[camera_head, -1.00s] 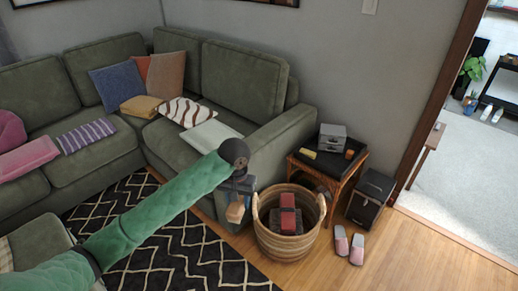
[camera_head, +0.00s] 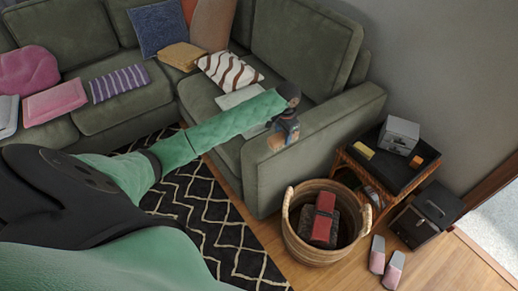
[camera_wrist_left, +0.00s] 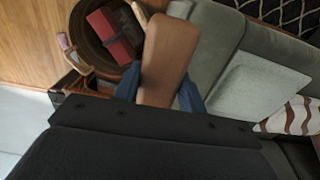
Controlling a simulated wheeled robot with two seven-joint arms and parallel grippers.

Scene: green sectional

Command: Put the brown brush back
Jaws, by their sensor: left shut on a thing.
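The brown brush (camera_wrist_left: 168,58) is held in my left gripper (camera_head: 284,130), which is shut on it. In the left wrist view the brush's flat brown back points away from the gripper between the blue fingers. In the head view the brush (camera_head: 275,142) shows small and tan just below the gripper, in front of the sofa's armrest. The gripper is in the air, left of and above the wicker basket (camera_head: 291,236). My right gripper is not in view.
The basket holds a red and dark item (camera_head: 323,217). A side table (camera_head: 368,174) carries a grey box (camera_head: 399,135) and small yellow and orange things. A black case (camera_head: 437,203) and pink slippers (camera_head: 393,268) stand on the floor. The green sofa (camera_head: 290,52) lies behind.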

